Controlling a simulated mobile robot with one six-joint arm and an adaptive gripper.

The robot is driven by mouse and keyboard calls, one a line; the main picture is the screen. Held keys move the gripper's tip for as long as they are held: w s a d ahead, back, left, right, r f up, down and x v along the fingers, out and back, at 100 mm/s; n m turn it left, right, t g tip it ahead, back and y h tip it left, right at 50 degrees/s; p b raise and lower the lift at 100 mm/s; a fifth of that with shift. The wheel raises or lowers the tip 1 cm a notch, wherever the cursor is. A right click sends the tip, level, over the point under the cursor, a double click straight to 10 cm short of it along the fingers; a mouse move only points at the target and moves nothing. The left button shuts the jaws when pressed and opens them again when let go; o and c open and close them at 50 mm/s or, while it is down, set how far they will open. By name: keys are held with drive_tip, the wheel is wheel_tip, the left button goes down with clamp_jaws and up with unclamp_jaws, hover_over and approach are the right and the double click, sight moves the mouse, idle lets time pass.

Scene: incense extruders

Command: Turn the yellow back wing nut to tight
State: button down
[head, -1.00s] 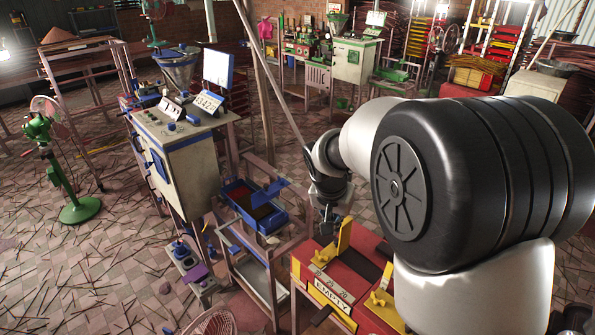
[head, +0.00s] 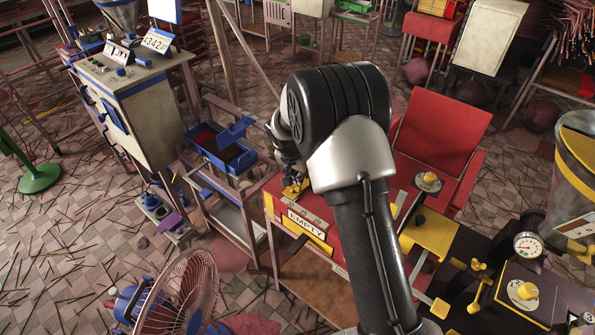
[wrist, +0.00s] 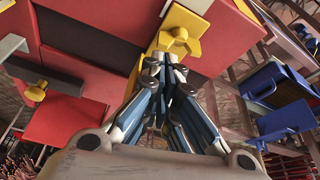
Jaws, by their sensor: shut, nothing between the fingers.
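A yellow wing nut (wrist: 178,41) sits on a yellow fitting at the top middle of the wrist view, just ahead of my gripper (wrist: 166,62). My gripper's fingers are shut together and empty, their tips close to the wing nut; I cannot tell whether they touch. A second yellow wing nut (wrist: 36,90) is on the red surface at the left. In the head view my gripper (head: 288,178) points down over the red bench by a yellow piece (head: 293,189). My arm hides much of the bench, and the wing nut's tightness cannot be read.
A blue tray (head: 222,148) on a rack stands left of the bench. An "EMPTY" sign (head: 306,225) is on the bench front. A pink fan (head: 180,293) stands in front. A pressure gauge (head: 528,246) and yellow fittings are at the right.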

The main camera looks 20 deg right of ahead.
drive_tip(key=shift+w+d+f, duration=0.1)
drive_tip(key=shift+w+f, duration=0.05)
drive_tip(key=shift+f, duration=0.25)
